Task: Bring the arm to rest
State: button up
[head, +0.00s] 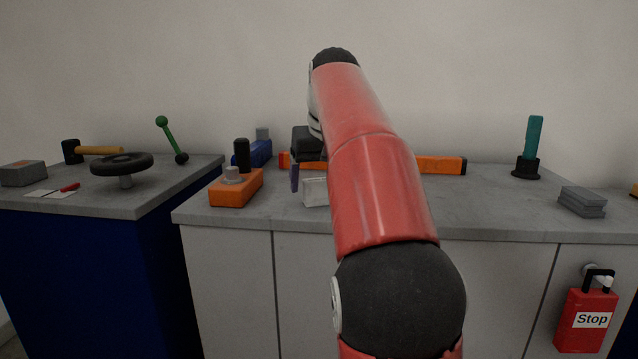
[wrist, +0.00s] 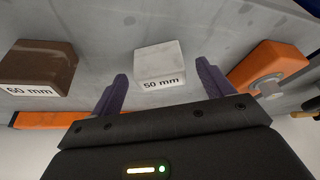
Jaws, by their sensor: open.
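My red arm (head: 378,185) reaches forward over the grey counter, bent, and hides part of it in the head view. My gripper (head: 295,178) is low over the counter, left of the forearm. In the wrist view my gripper (wrist: 163,72) has its two purple fingers spread apart with nothing held. A pale block marked "50 mm" (wrist: 160,63) lies on the counter by the gap between the fingertips; it also shows in the head view (head: 315,192). I cannot tell how close the fingers are to it.
A brown 50 mm block (wrist: 40,65), an orange block with a knob (head: 236,188) and a long orange bar (head: 440,165) are near the gripper. A teal-handled tool (head: 532,140) and grey plates (head: 582,202) stand right. A blue cart (head: 95,270) is left. Space above is clear.

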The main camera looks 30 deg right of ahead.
jog(key=p+v, duration=0.2)
jog(key=v, duration=0.3)
jog(key=s+a+f+n, duration=0.1)
jog(key=s+a+f, duration=0.8)
jog(key=s, duration=0.2)
jog(key=s+a+f, duration=0.3)
jog(key=s+f, duration=0.3)
jog(key=f, duration=0.2)
jog(key=s+a+f+n+t+y, duration=0.1)
jog(key=s+a+f, duration=0.2)
jog(key=s+f, duration=0.3)
notch_tip(320, 180, down, 4)
jog(key=shift+s+r, duration=0.25)
jog(key=shift+s, duration=0.1)
